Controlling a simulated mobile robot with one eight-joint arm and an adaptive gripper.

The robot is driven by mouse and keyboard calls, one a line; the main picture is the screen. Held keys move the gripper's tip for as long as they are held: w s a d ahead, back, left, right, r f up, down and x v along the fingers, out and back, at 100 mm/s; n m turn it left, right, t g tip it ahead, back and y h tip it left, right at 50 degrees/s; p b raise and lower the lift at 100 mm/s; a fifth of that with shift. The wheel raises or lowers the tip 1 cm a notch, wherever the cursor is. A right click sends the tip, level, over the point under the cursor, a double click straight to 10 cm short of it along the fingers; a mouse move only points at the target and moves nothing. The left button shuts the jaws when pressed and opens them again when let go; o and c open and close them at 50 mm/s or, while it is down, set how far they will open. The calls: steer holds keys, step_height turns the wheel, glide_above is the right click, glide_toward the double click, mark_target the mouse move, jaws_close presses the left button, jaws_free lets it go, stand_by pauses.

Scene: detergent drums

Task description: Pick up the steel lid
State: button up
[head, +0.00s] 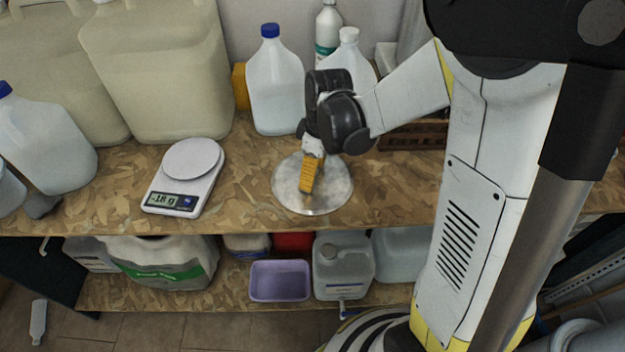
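The steel lid (335,192) is a round, flat grey disc lying on the upper wooden shelf, near its front edge. My gripper (307,188) points down over the lid, with its orange finger in front of the lid's middle. The finger covers the centre of the lid, so any knob there is hidden. Only one finger face shows clearly, so I cannot tell how far apart the fingers are or whether they touch the lid.
A white kitchen scale (190,172) stands left of the lid. Large beige drums (160,70) and a blue-capped jug (274,85) stand behind. A purple tub (280,281) and a grey canister (342,267) are on the lower shelf. The board between scale and lid is clear.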

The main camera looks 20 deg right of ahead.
steer(key=shift+c, duration=0.4)
jaws_close()
